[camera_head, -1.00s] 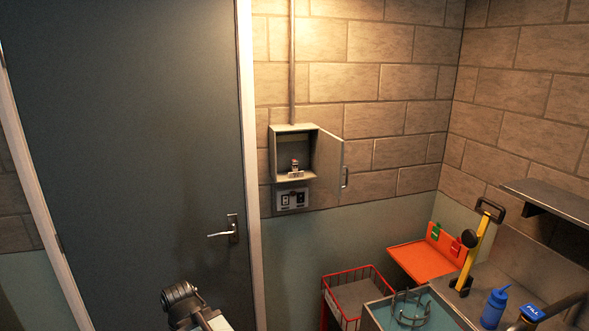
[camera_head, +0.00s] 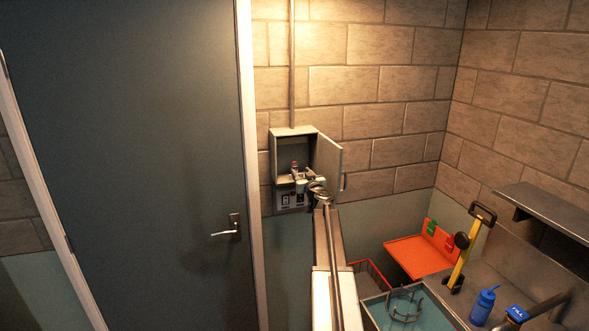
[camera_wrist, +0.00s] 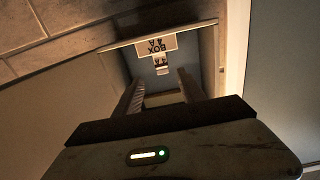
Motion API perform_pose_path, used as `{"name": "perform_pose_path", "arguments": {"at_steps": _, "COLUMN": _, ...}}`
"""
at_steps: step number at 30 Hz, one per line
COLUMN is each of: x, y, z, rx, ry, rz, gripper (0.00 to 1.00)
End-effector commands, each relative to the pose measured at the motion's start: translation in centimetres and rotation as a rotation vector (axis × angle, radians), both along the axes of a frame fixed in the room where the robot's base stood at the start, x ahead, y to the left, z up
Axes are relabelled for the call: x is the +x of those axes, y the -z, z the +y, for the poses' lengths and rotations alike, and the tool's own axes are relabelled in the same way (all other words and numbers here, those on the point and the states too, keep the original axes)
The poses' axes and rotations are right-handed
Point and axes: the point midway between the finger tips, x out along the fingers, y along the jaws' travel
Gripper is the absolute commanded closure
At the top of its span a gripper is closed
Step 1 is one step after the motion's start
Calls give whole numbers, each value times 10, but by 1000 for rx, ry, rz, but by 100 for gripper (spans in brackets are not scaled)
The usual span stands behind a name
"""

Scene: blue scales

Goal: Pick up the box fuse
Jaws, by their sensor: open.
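The box fuse (camera_head: 294,168) is a small pale piece standing inside the open grey wall cabinet (camera_head: 285,130). My gripper (camera_head: 308,186) is at the cabinet's lower front, just right of and below the fuse. In the wrist view its two open fingers (camera_wrist: 161,80) point into the cabinet on either side of the fuse's line. I cannot tell whether they touch it.
The cabinet door (camera_head: 328,165) hangs open to the right, close to my gripper. A switch panel (camera_head: 287,199) sits below the cabinet. A dark door (camera_head: 130,150) stands left. An orange tray (camera_head: 415,260), a red wire basket (camera_head: 370,275) and a blue bottle (camera_head: 484,305) are lower right.

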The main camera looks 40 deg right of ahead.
Motion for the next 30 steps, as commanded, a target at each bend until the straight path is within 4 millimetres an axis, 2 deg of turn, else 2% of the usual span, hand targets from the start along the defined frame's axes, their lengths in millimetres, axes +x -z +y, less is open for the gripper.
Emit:
{"name": "perform_pose_path", "arguments": {"at_steps": 6, "x": 24, "y": 1, "z": -9, "rx": 0, "ry": -3, "rz": 1, "gripper": 53}}
{"name": "perform_pose_path", "arguments": {"at_steps": 11, "x": 29, "y": 2, "z": -10, "rx": 1, "ry": -4, "rz": 1, "gripper": 53}}
{"name": "perform_pose_path", "arguments": {"at_steps": 19, "x": 71, "y": 5, "z": -27, "rx": 2, "ry": -5, "rz": 1, "gripper": 53}}
{"name": "perform_pose_path", "arguments": {"at_steps": 26, "x": 72, "y": 5, "z": -27, "rx": 2, "ry": -4, "rz": 2, "gripper": 53}}
{"name": "perform_pose_path", "arguments": {"at_steps": 29, "x": 72, "y": 5, "z": -27, "rx": 2, "ry": -5, "rz": 2, "gripper": 78}}
{"name": "perform_pose_path", "arguments": {"at_steps": 30, "x": 72, "y": 5, "z": -27, "rx": 2, "ry": -5, "rz": 2, "gripper": 89}}
